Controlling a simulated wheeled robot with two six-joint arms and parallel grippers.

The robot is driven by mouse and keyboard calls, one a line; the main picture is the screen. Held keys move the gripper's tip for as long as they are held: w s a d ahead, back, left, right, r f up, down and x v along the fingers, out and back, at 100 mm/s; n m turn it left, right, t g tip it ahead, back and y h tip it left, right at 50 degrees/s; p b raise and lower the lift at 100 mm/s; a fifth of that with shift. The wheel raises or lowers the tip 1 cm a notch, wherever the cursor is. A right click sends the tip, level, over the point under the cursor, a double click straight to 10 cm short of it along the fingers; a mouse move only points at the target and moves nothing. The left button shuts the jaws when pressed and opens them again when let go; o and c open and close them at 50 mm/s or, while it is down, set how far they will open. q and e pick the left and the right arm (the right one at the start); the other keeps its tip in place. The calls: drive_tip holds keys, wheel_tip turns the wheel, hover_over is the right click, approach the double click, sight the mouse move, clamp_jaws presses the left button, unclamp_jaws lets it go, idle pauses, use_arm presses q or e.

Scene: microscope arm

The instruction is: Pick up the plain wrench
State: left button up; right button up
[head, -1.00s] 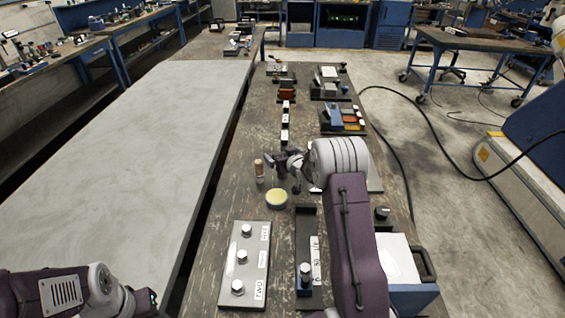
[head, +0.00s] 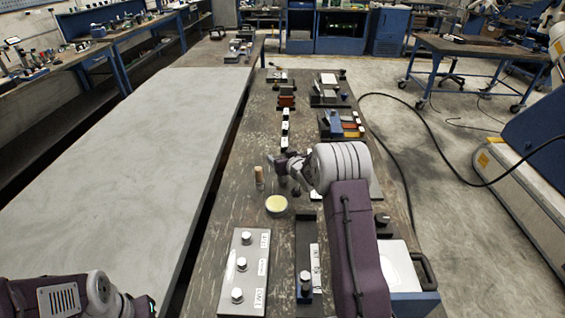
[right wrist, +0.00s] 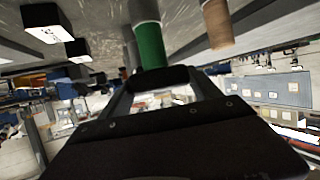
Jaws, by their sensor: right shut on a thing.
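My right gripper (head: 287,163) is over the bench, just right of and beyond an upright cork-topped thing (head: 259,177). In the right wrist view, my right gripper (right wrist: 160,88) is shut on a dark, rounded thing (right wrist: 160,77). I cannot tell whether this is the plain wrench. A green cylinder with a white band (right wrist: 150,46) shows just past the fingers; I cannot tell whether it joins the held thing. I cannot pick out the plain wrench elsewhere. My left arm shows at the lower left, with its fingertips out of view.
A round pale-yellow-topped pot (head: 276,204) stands close below the right gripper. A panel with several knobs (head: 238,295) and a dark stand (head: 307,230) lie nearer. Small labelled blocks (head: 285,128) and a blue tray (head: 333,124) are farther off. The grey table (head: 120,170) is clear.

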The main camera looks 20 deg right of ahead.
wheel_tip(320, 180, up, 26)
drive_tip(key=p, duration=1.2)
drive_tip(key=shift+r, duration=0.1)
